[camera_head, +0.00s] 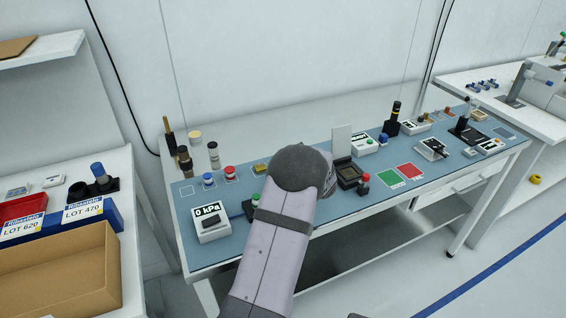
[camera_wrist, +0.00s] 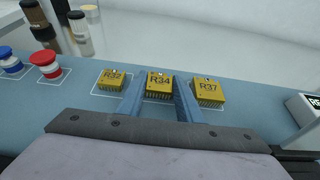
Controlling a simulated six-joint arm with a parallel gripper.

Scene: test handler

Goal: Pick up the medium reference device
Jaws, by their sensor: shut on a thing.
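Three yellow reference devices with pins stand in a row in the wrist view, marked R32 (camera_wrist: 111,79), R34 (camera_wrist: 159,82) and R37 (camera_wrist: 208,91). My gripper (camera_wrist: 161,87) has its two blue fingers on either side of the middle device, R34, and is shut on it. R34 is at or just above its white outline on the blue mat; any gap beneath it is hard to tell. R32 is to the left and R37 to the right, both in white outlines. In the head view my arm hides the gripper and R34; one yellow device (camera_head: 261,167) shows left of it.
Blue and red capped pieces (camera_wrist: 46,62) stand left of the devices. In the head view a 0 kPa gauge box (camera_head: 211,222) is at the bench's left end. A black open socket (camera_head: 348,173) and green and red pads (camera_head: 410,171) lie right of my arm.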

